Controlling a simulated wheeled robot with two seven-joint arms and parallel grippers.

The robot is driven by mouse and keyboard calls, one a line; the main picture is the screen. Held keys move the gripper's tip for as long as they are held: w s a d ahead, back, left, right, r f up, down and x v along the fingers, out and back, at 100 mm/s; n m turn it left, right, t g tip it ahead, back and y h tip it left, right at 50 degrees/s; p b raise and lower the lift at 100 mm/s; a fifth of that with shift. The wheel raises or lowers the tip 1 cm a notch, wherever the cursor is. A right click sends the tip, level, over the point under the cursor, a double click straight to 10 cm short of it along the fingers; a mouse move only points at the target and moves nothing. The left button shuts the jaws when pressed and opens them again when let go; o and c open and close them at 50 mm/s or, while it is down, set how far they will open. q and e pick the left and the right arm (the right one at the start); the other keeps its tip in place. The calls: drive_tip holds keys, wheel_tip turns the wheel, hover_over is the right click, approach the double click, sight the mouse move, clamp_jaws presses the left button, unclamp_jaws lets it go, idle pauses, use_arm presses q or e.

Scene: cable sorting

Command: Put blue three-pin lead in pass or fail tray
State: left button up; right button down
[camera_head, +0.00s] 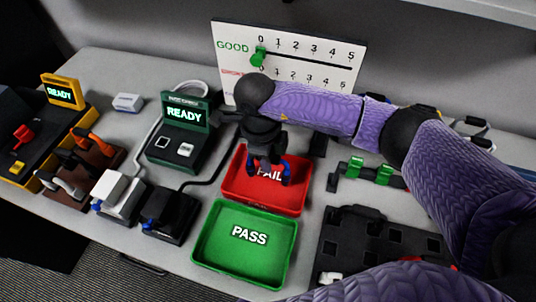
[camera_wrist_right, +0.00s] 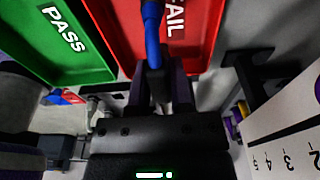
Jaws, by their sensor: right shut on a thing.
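My right gripper (camera_head: 270,166) is over the red FAIL tray (camera_head: 233,187), hiding part of its label. In the right wrist view the gripper (camera_wrist_right: 158,85) is shut on the blue three-pin lead (camera_wrist_right: 152,35), whose blue length runs up between the fingers. Small blue parts of the lead (camera_head: 286,177) show beside the fingertips in the head view. Its pins cannot be made out. The green PASS tray (camera_head: 248,282) is in front of the red one and looks empty; it also shows in the wrist view (camera_wrist_right: 90,72). My left gripper is not in view.
A green tester (camera_head: 185,113) reading READY stands left of the trays, near black and white blocks. A yellow READY station (camera_head: 62,92) is far left. A white GOOD scoreboard (camera_head: 345,50) stands behind. A black perforated holder (camera_head: 375,240) lies right of the green tray.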

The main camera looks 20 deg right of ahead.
drive_tip(key=shift+f, duration=0.2)
idle(0.3)
drive_tip(key=shift+f, duration=0.15)
drive_tip(key=shift+f+b, duration=0.2)
drive_tip(key=shift+b, duration=0.15)
idle(0.4)
unclamp_jaws()
drive_tip(key=shift+r+p, duration=2.1)
drive_tip(key=shift+r, duration=0.6)
drive_tip(key=shift+r+p, duration=1)
drive_tip(key=shift+r, duration=0.4)
